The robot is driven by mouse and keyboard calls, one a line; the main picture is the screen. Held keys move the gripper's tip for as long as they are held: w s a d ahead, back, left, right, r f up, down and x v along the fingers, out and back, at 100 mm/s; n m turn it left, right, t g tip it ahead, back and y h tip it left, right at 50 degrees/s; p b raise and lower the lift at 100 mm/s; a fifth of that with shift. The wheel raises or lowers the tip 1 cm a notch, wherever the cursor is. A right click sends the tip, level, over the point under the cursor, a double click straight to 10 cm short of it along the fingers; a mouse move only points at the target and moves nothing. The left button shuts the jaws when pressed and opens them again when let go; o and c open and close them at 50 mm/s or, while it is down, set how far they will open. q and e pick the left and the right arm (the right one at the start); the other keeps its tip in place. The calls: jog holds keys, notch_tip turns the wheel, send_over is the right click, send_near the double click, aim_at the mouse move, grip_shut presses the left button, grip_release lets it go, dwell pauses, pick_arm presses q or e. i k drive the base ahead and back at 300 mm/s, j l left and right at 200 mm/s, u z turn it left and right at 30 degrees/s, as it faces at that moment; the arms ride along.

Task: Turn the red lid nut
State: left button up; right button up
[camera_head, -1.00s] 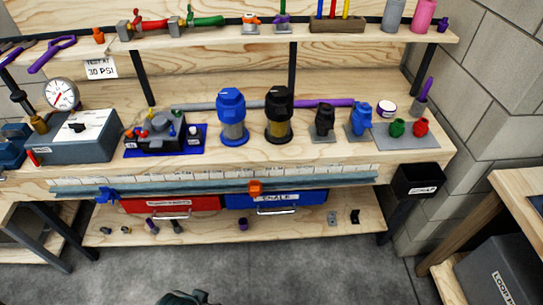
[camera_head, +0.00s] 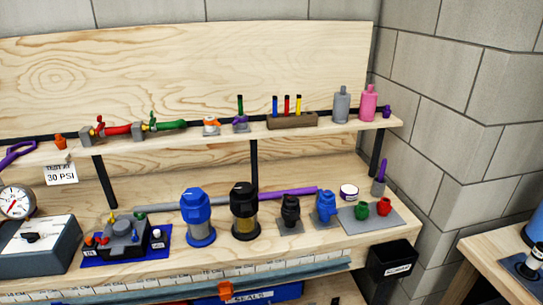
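No part I can surely call the red lid nut shows. A small red fitting (camera_head: 384,206) stands beside a green fitting (camera_head: 362,209) on a grey mat (camera_head: 386,222) at the right of the bench. Two filter housings stand upright left of it, one with a blue top (camera_head: 197,206) and clear bowl, one with a black top (camera_head: 244,199) and yellowish bowl. A black unit (camera_head: 290,208) and a blue unit (camera_head: 325,205) stand between them and the mat. Neither of my grippers is in view.
An upper shelf (camera_head: 222,138) crosses above the bench, holding red and green valves, bottles and a marker block (camera_head: 292,120). A grey box (camera_head: 40,247) and pressure gauge (camera_head: 16,202) are at left. A black bin (camera_head: 390,268) hangs at the bench's right end.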

aim_at(103, 242)
jog(key=u, duration=1.25)
